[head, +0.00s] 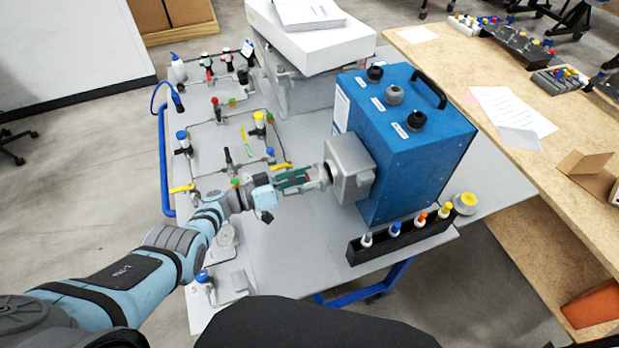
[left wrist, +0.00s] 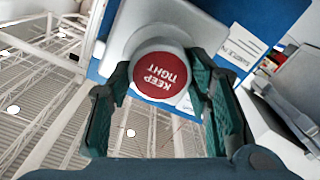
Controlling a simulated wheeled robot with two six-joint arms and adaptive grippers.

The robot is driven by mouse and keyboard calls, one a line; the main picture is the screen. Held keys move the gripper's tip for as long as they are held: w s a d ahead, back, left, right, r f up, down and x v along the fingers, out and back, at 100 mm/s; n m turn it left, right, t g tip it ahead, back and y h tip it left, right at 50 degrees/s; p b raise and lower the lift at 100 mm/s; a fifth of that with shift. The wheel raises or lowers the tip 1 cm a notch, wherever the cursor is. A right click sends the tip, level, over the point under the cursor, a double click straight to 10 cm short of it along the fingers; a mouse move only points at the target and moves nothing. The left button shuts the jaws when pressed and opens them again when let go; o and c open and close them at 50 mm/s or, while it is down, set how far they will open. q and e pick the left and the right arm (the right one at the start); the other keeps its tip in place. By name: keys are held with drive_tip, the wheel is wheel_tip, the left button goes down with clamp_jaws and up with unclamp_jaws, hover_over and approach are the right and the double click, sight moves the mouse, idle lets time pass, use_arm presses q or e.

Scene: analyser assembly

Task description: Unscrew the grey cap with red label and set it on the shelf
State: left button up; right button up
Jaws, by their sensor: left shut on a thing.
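The grey cap with the round red label (left wrist: 160,75) reading "KEEP TIGHT" faces the camera in the left wrist view. It sits at the front of a grey housing (head: 352,166) on the side of the blue analyser box (head: 405,150). My left gripper (head: 322,176) reaches in from the left, level with the cap, its green-padded fingers one on each side. It is shut on the cap. In the head view the fingers mostly hide the cap. I cannot tell whether the thread is loose. My right gripper is not in view.
Grey table (head: 290,235) is bare in front of the analyser. A black rack (head: 400,240) of several coloured-cap vials stands at its front, beside a yellow-topped jar (head: 465,203). Tubing and valves (head: 228,125) fill the left. A white box (head: 310,40) is behind. A wooden bench (head: 560,165) is right.

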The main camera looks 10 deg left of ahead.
use_arm(q)
drive_tip(key=shift+s+a, duration=0.15)
drive_tip(key=shift+a, duration=0.1)
drive_tip(key=v, duration=0.7)
idle(0.5)
